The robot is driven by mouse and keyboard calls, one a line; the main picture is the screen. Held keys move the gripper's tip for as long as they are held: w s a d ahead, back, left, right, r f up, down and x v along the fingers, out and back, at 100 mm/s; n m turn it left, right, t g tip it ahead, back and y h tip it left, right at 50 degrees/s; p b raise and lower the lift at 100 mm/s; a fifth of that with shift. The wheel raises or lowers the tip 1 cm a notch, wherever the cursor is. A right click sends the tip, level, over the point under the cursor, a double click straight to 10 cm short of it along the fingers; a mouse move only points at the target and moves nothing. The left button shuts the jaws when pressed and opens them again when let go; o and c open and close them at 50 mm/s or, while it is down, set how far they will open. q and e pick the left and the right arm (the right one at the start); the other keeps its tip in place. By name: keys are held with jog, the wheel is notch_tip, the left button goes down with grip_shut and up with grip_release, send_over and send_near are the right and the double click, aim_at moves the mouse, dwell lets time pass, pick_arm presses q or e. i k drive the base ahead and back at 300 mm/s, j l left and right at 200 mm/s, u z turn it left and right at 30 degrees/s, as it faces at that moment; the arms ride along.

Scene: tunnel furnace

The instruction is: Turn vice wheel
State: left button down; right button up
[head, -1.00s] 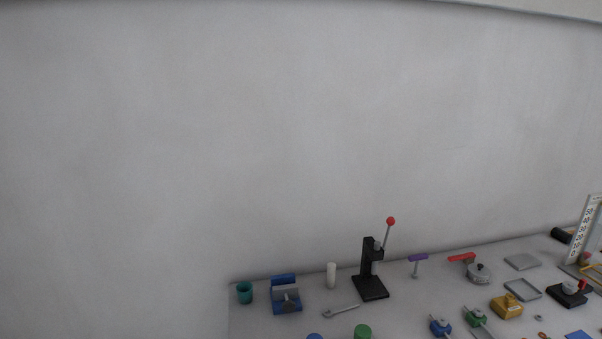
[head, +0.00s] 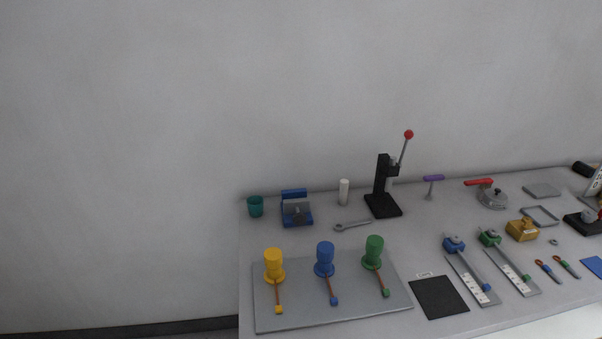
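A blue vice (head: 297,208) with a grey middle part stands near the back left of the grey table. Its wheel is too small to make out clearly; a grey piece shows at its front. Neither of my grippers is in the head view, and nothing touches the vice.
The table (head: 415,255) holds a teal cup (head: 255,207), a white cylinder (head: 344,191), a wrench (head: 352,225), a black lever press (head: 383,190) and a grey board (head: 330,308) with yellow, blue and green knobs. Floor left of the table looks clear.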

aim_at(299, 218)
jog(key=i+j+z, duration=0.1)
jog(key=j+z, duration=0.15)
jog(key=z, duration=0.15)
jog(key=i+j+z, duration=0.1)
jog(key=j+z, duration=0.5)
jog(key=z, duration=0.15)
jog(key=i+j, duration=0.05)
